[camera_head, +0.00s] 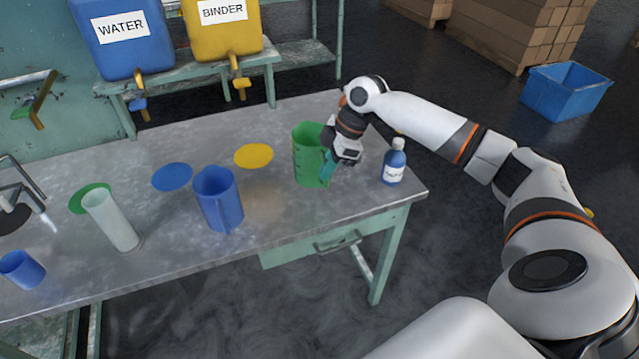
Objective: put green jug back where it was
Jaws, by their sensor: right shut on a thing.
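The green jug (307,151) stands upright at the right part of the metal table, and I cannot tell whether its base touches the top. My right gripper (330,165) is at the jug's right side, shut on its handle, which the gripper partly hides. A flat green disc (88,198) lies at the left of the table, partly behind a pale translucent cylinder (110,220). My left gripper is not in view.
A blue jug (218,200) stands mid-table near a blue disc (172,177) and a yellow disc (254,156). A small blue cup (22,270) is at the front left. A labelled blue bottle (394,163) stands right of my gripper. Blue and yellow tanks with taps are behind.

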